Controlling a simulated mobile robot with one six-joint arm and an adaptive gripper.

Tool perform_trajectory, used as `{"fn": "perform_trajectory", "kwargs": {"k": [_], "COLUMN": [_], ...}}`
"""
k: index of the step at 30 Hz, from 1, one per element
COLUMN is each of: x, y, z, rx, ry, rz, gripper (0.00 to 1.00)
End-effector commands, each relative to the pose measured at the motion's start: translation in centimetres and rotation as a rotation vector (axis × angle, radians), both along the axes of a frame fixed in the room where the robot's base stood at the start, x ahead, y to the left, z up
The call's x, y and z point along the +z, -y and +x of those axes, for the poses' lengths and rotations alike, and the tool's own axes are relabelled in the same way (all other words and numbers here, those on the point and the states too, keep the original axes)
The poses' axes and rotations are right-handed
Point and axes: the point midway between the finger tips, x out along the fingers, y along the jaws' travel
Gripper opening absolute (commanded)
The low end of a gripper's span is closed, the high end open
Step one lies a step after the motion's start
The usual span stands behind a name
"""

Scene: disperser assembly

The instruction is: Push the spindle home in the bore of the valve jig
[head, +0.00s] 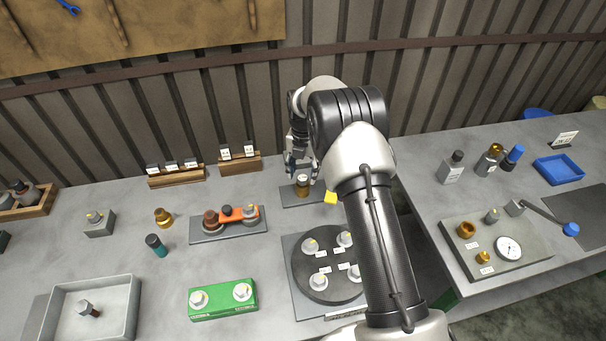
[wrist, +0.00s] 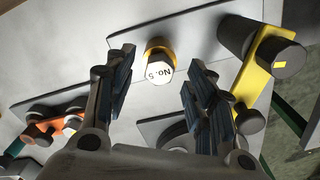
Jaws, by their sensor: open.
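A brass-coloured cylinder with a white hex top marked "NO. 5" (wrist: 158,68) stands upright on a grey plate (wrist: 185,32). I take it for the spindle in the valve jig; its lower part and any bore are hidden by its top. It also shows in the head view as a brown-gold piece (head: 303,187) on the small plate. My gripper (head: 300,164) is above it, pointing down. In the wrist view my gripper (wrist: 160,60) is open, one finger on each side of the hex top, with gaps on both sides. Nothing is held.
A yellow link (wrist: 257,65) with dark round posts stands to the right of the hex top. An orange-linked fixture (head: 238,214) stands left, a round dark plate with several white-topped pieces (head: 327,262) in front. A gauge panel (head: 490,245) is on the right bench.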

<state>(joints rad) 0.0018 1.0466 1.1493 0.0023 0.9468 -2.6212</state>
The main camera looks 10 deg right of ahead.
Motion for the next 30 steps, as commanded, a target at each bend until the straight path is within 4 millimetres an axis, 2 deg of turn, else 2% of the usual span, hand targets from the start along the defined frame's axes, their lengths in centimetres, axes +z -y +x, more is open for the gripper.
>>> {"fn": "perform_trajectory", "kwargs": {"k": [6, 12, 18, 30], "x": [4.9, 8.5, 10.1, 10.2], "y": [0.0, 0.0, 0.0, 0.0], "z": [0.1, 0.1, 0.1, 0.0], "rx": [0.0, 0.0, 0.0, 0.0], "ry": [0.004, 0.004, 0.002, 0.001], "rz": [0.0, 0.0, 0.0, 0.0], "gripper": [0.5, 0.5, 0.5, 0.5]}}
